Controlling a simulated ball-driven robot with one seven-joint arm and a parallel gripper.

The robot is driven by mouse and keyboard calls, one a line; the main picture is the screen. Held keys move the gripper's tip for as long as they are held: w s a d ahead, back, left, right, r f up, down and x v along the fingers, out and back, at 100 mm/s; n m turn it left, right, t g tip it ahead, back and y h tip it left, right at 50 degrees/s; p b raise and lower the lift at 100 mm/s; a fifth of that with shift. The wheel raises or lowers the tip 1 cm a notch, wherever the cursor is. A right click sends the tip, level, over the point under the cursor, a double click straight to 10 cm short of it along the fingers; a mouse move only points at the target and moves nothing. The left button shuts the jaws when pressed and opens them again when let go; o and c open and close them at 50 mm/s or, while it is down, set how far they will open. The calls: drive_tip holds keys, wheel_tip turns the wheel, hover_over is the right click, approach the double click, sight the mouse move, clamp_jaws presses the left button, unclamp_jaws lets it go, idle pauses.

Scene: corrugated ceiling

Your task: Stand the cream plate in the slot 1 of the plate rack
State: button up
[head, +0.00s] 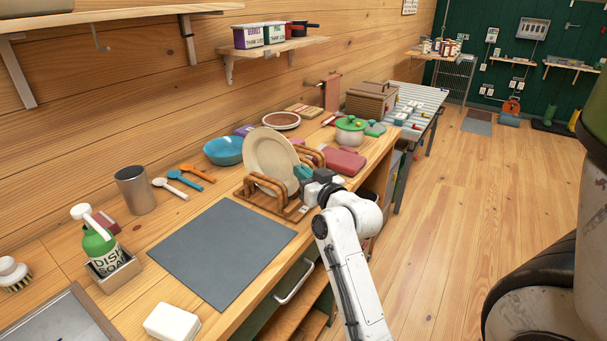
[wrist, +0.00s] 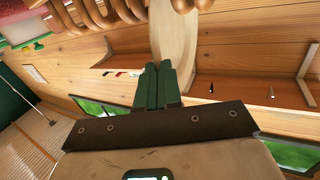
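The cream plate (head: 268,152) stands on edge, leaning a little, at the wooden plate rack (head: 249,198), with rack loops on both sides of it. I cannot tell which slot it is in or whether its lower edge is fully seated. My gripper (head: 303,173) is at the plate's right edge. In the wrist view the green fingers (wrist: 157,85) are nearly together, with the plate (wrist: 174,32) edge-on at their tips. They look closed on its rim. The rack's round wooden loops (wrist: 95,14) show at the top of that view.
A blue bowl (head: 223,150) stands behind the rack, and a green-lidded pot (head: 350,131) and a pink-red folded item (head: 344,161) lie to its right. A grey mat (head: 222,250) in front-left is bare. A soap bottle (head: 98,245) and grey cup (head: 135,190) stand at left.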

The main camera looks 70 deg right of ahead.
drive_tip(key=o, duration=0.5)
drive_tip(key=shift+f, duration=0.1)
drive_tip(key=b+v, duration=0.1)
drive_tip(key=v, duration=0.9)
drive_tip(key=shift+s+a+b, duration=0.25)
drive_tip(key=shift+s+b, duration=0.05)
drive_tip(key=shift+b, duration=0.1)
